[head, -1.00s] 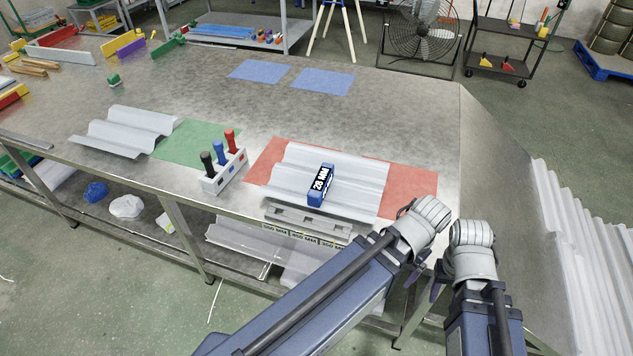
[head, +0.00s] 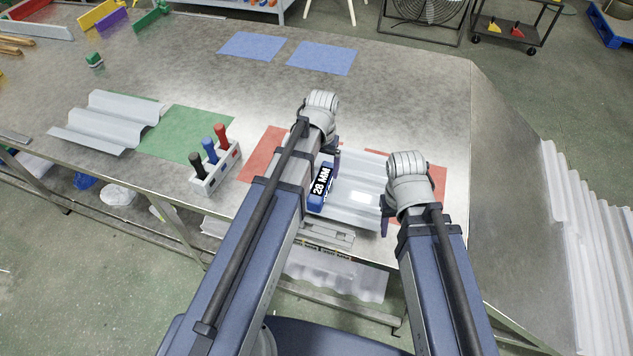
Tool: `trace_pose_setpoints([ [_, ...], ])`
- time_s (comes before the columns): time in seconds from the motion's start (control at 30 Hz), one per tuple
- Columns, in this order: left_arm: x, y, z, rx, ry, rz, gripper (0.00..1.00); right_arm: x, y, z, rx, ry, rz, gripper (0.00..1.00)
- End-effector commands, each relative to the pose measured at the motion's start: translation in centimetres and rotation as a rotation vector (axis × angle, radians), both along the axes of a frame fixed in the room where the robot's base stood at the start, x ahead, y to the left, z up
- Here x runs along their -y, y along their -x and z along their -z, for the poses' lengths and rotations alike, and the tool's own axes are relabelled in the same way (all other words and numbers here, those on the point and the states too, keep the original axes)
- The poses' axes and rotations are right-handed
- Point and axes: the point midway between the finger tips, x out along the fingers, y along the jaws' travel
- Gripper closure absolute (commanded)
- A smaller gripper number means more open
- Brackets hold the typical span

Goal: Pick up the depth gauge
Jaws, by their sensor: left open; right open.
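The depth gauge (head: 321,187) is a blue block with a white and black "28 MM" label. It sits on a clear corrugated sheet (head: 357,205) over a red mat (head: 262,164) near the table's front edge. My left gripper (head: 337,158) is open, just beyond the gauge, with a dark finger showing beside its far end. My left forearm runs close along the gauge's left side and hides part of the sheet and mat. My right gripper (head: 384,212) is open at the sheet's right side, apart from the gauge. Both wrists partly hide their fingers.
A grey holder (head: 216,173) with black, blue and red handled tools stands left of my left arm. A green mat (head: 188,135) and another corrugated sheet (head: 105,122) lie further left. Two blue mats (head: 322,57) lie at the back. The table's middle is clear.

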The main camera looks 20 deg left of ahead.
Motion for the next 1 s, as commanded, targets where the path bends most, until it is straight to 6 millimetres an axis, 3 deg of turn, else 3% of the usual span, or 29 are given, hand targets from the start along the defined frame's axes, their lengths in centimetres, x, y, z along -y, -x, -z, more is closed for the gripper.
trace_pose_setpoints([
  [0.27,0.0,-0.1,2.5,0.000,0.000,0.001,0.10,0.0,0.0,2.5,0.000,0.000,0.000,0.50],
  [0.57,0.0,-0.2,3.0,0.000,0.000,0.001,0.10,0.0,0.0,3.0,0.000,0.000,0.000,0.50],
  [1.0,0.0,-0.8,7.7,0.000,0.000,0.001,0.10,0.0,0.0,7.7,0.000,0.000,0.000,0.50],
])
